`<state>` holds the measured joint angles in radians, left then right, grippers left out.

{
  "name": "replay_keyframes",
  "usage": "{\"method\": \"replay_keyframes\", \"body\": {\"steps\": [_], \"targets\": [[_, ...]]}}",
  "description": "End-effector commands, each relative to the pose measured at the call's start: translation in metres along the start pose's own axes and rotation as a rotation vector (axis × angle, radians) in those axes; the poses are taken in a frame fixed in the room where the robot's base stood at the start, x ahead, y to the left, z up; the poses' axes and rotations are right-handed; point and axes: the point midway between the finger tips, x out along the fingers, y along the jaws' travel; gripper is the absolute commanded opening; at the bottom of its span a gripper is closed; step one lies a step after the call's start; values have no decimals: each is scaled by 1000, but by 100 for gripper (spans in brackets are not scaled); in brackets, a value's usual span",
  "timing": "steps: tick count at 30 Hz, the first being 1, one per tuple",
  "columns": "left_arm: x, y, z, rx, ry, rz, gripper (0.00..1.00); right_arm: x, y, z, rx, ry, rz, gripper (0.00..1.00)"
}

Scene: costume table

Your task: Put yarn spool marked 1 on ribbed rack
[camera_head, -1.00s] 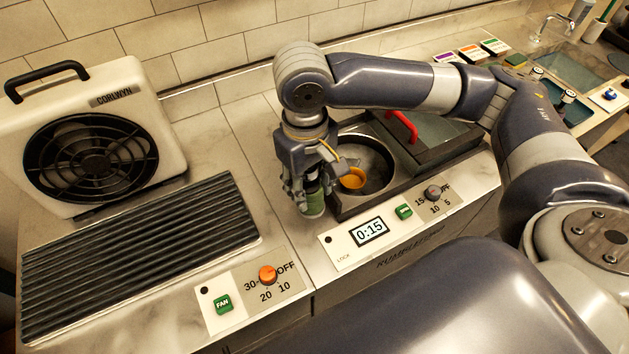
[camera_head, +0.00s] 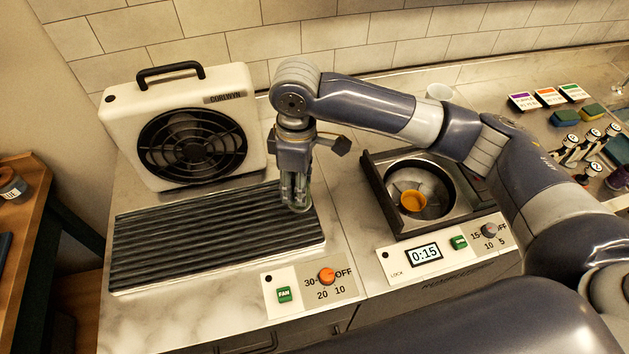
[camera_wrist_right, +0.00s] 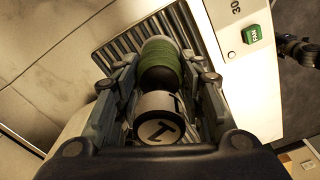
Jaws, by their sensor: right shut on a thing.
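My right gripper (camera_head: 296,190) is shut on the green yarn spool (camera_head: 301,204), over the right end of the ribbed rack (camera_head: 205,237). In the right wrist view the spool (camera_wrist_right: 161,62) sits between the fingers, with a white end (camera_wrist_right: 158,128) bearing a dark mark like a 1 or a T. The dark ribs of the rack (camera_wrist_right: 112,48) show beyond it. I cannot tell if the spool touches the rack. A dark jointed part, probably my left gripper (camera_wrist_right: 298,48), shows at the right edge of the wrist view; its jaws are unclear.
The fan unit (camera_head: 186,140) stands behind the rack. The fan control panel (camera_head: 312,288) lies at its front right. A round basin (camera_head: 446,207) with an orange cup (camera_head: 412,201) inside is to the right. The rack's left and middle are bare.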

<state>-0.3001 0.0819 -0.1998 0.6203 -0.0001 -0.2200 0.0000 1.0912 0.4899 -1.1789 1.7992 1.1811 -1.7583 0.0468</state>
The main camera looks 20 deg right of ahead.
Motion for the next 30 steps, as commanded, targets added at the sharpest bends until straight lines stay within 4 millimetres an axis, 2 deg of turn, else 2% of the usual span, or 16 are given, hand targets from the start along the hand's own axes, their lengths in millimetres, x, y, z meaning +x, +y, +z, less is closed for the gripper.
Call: {"method": "replay_keyframes", "body": {"steps": [1, 18, 24, 30], "targets": [[-8, 0, -1, 0, 0, 0, 21, -5, 0, -8, -52, 4, -5, 0], [-48, 0, -4, -1, 0, 1, 21, -8, -3, -74, -657, 27, -32, 0], [-55, 1, -5, -2, 0, 2, 21, -7, -6, -86, -791, 31, -40, 0], [-55, 1, -5, -1, 0, 3, 21, -4, -6, -90, -838, 32, -42, 0]]}}
